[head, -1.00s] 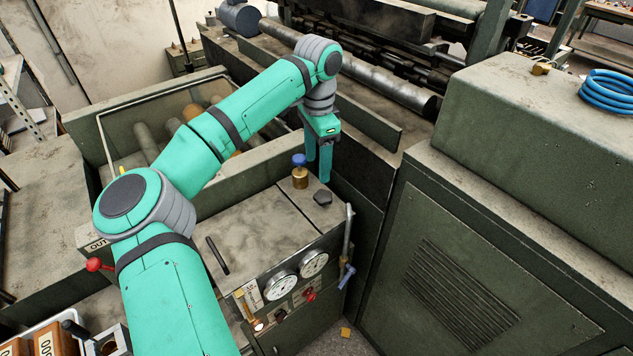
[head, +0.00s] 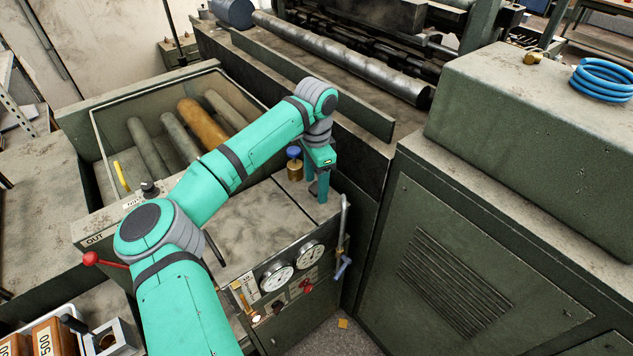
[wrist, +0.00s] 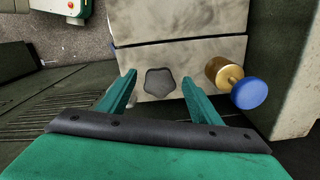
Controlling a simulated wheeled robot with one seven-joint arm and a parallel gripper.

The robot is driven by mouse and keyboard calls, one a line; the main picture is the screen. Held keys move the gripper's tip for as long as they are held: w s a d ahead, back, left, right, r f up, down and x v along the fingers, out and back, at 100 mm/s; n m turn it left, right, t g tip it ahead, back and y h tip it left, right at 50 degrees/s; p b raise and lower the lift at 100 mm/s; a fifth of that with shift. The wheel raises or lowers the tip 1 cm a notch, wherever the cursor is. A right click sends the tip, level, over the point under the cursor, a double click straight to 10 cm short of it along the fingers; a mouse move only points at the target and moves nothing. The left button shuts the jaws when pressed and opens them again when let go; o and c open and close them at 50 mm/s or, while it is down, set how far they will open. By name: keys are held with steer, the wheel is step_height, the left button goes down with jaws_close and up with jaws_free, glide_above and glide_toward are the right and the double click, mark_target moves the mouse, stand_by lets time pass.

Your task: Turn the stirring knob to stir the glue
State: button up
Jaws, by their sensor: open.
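The stirring knob is probably the dark lobed knob (wrist: 160,84) on the pale cabinet top; in the wrist view it lies between my fingers. My gripper (wrist: 159,76) is open, one finger on each side of the knob, with gaps showing on both sides. In the head view my gripper (head: 319,190) points down at the cabinet top and mostly hides the knob. Whether the fingers reach down around the knob's sides cannot be told. A brass fitting (wrist: 222,71) with a blue cap (wrist: 249,93) stands close to the right finger in the wrist view.
The cabinet front carries gauges (head: 278,276), a red valve handle (head: 305,287) and a blue-handled lever (head: 342,268). A trough with rollers (head: 201,122) lies behind my arm. A large green housing (head: 480,225) stands to the right, across a gap.

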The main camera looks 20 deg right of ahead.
steer(key=c, duration=1)
steer(key=shift+c, duration=0.2)
steer(key=shift+m, duration=0.3)
